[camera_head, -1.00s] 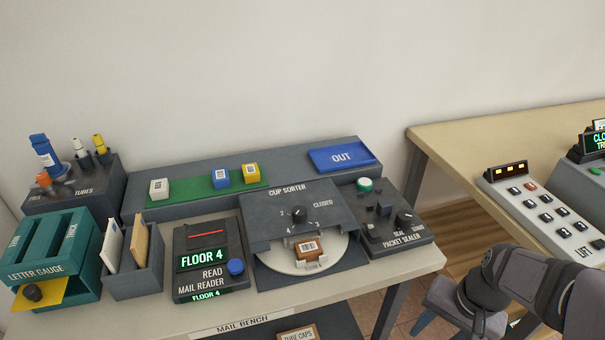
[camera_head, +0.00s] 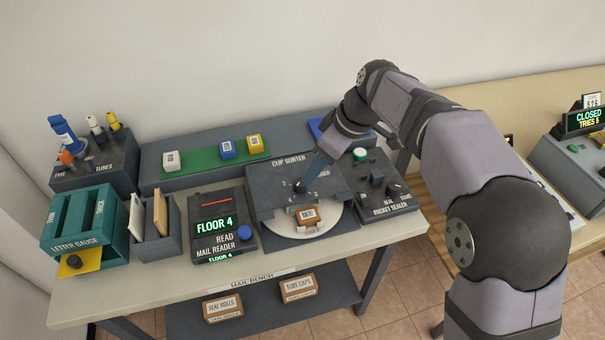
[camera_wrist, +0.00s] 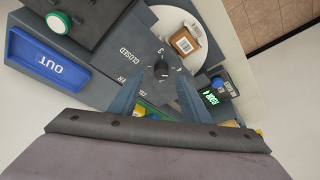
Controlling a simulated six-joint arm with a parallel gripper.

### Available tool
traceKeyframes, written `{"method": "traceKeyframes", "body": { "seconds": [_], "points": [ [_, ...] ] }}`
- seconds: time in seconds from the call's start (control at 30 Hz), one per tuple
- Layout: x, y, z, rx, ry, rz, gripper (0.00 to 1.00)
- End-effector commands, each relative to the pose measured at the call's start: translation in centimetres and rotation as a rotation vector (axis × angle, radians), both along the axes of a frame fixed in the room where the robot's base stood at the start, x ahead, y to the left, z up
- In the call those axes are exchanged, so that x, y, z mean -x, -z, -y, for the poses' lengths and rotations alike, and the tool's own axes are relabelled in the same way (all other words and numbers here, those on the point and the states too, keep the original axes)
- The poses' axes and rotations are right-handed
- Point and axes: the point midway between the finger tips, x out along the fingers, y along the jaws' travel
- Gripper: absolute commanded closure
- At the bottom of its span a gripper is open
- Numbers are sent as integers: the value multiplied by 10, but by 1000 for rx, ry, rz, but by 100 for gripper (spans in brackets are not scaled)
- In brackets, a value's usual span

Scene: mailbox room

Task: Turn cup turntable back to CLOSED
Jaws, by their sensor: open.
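The cup sorter (camera_head: 277,200) is a dark grey unit on the mail bench, with a small black knob (camera_head: 299,186) on top. Numbers and the word CLOSED are printed around the knob; the knob shows near the 3 in the wrist view (camera_wrist: 161,68), but its exact setting is unclear. The white turntable (camera_head: 336,222) shows at the front opening, holding a brown box-like piece with a barcode label (camera_head: 308,217). My gripper (camera_head: 309,176) points down at the knob. In the wrist view its open fingers (camera_wrist: 157,90) lie either side, just short of the knob; contact cannot be told.
The mail reader (camera_head: 223,225) reading FLOOR 4 stands left of the sorter, the packet sealer (camera_head: 378,193) right. Behind are a green strip (camera_head: 195,159) with white, blue and yellow blocks, and the blue OUT tray (camera_wrist: 50,65). A display (camera_head: 585,121) far right reads CLOSED.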

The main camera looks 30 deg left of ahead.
Motion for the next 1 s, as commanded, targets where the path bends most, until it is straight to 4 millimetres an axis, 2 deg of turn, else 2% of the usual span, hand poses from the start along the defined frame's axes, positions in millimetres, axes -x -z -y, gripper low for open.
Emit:
{"method": "traceKeyframes", "body": {
  "seconds": [0.1, 0.37, 0.8, 1.0],
  "points": [
    [3, -6, -11, -8, -70, 26, 57],
    [3, -2, -15, -9, -84, 29, 57],
    [4, 45, -34, -8, -82, 27, 57],
    [3, 59, -39, -8, -82, 29, 57]
  ]
}}
